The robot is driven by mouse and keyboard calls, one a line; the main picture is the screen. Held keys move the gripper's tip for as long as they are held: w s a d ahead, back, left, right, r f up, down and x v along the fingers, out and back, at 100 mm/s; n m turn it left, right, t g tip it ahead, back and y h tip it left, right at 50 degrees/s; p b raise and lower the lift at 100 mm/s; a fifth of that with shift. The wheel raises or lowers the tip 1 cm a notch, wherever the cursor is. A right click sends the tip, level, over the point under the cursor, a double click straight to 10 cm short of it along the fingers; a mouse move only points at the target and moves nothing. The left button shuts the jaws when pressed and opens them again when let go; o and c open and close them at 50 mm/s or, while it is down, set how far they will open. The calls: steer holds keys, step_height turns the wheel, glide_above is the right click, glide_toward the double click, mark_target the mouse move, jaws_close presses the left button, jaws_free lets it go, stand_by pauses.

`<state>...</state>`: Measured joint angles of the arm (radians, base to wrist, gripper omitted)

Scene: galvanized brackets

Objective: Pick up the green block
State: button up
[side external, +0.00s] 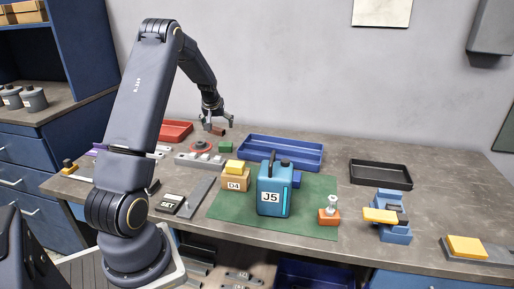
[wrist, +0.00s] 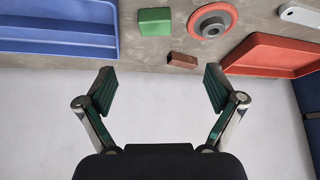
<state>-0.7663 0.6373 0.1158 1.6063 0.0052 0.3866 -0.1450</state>
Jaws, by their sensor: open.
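The green block (side external: 225,146) sits on the grey worktop, just left of the large blue tray. It also shows at the top of the wrist view (wrist: 155,21), whole and uncovered. My gripper (side external: 214,122) is above the back of the worktop, near the wall, and higher than the block. In the wrist view my gripper (wrist: 160,88) has its two fingers wide apart with nothing between them. The block lies beyond the fingertips, apart from them.
A small brown brick (wrist: 182,60) and a red-rimmed disc (wrist: 212,21) lie near the block. The blue tray (wrist: 60,38) and the red tray (wrist: 270,62) flank them. A teal J5 canister (side external: 273,190) stands on a green mat (side external: 312,220) nearer the front.

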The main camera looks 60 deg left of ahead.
glide_toward(226, 144)
steer(key=x, duration=0.3)
steer(key=s+x, duration=0.1)
steer(key=x, duration=0.1)
steer(key=shift+a, duration=0.25)
steer(key=shift+w+x, duration=0.2)
steer(key=shift+x, duration=1.15)
steer(key=shift+w+x, duration=0.2)
steer(key=shift+x, duration=1.15)
steer(key=shift+d+r, duration=0.1)
steer(key=shift+d, duration=0.05)
steer(key=c, duration=1.4)
steer(key=shift+o, duration=0.2)
steer(key=shift+r, duration=0.15)
